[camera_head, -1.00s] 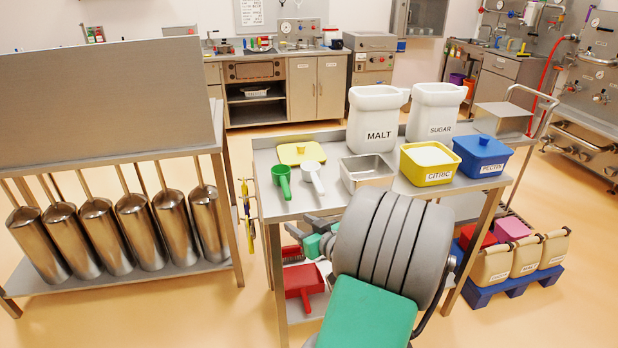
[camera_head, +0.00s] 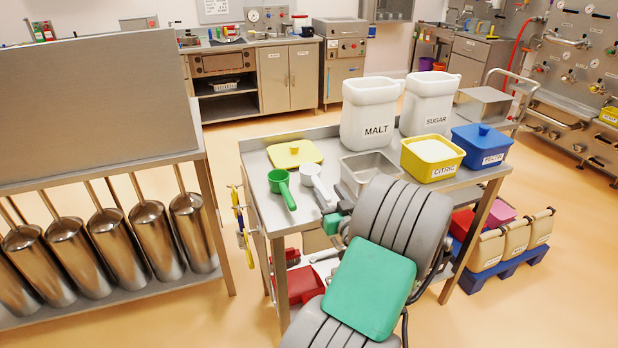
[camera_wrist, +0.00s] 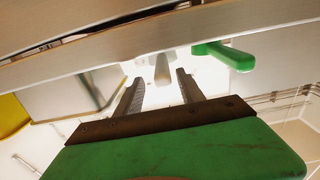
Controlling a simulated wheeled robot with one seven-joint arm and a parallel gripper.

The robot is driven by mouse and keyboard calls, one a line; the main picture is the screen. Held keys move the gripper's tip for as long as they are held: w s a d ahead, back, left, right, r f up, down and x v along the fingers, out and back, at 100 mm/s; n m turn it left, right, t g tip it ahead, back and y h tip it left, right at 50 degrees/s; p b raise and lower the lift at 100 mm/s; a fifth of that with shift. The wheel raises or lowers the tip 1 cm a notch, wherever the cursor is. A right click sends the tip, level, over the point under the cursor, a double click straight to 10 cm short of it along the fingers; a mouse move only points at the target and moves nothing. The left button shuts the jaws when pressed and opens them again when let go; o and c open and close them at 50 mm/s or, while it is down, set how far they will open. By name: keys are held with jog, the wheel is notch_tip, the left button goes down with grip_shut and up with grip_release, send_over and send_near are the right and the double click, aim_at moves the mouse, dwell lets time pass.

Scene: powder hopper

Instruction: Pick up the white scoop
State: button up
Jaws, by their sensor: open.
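The white scoop (camera_head: 312,178) lies on the metal table, just right of the green scoop (camera_head: 281,187). Its handle points toward the table's front edge. In the wrist view the white scoop's handle (camera_wrist: 162,70) shows ahead, between and beyond the two fingers, with the green scoop (camera_wrist: 226,55) to its right. My gripper (camera_wrist: 160,90) is open with nothing between its fingers. In the head view my gripper (camera_head: 334,211) is at the table's front edge, close to the white handle, and partly hidden by my own arm.
On the table (camera_head: 262,208) are a yellow lid (camera_head: 294,154), a metal pan (camera_head: 368,166), the MALT (camera_head: 368,118) and SUGAR (camera_head: 428,104) containers, a yellow CITRIC tub (camera_head: 432,160) and a blue PECTIN tub (camera_head: 481,148). The table edge (camera_wrist: 130,45) crosses the wrist view.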

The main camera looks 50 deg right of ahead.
aim_at(314, 175)
jog(key=x, duration=0.2)
jog(key=p+x, duration=0.1)
jog(key=x, duration=0.3)
jog(key=shift+w+a+f+p, duration=0.1)
jog(key=shift+w+a+p, duration=0.05)
jog(key=shift+a+p, duration=0.2)
grip_shut()
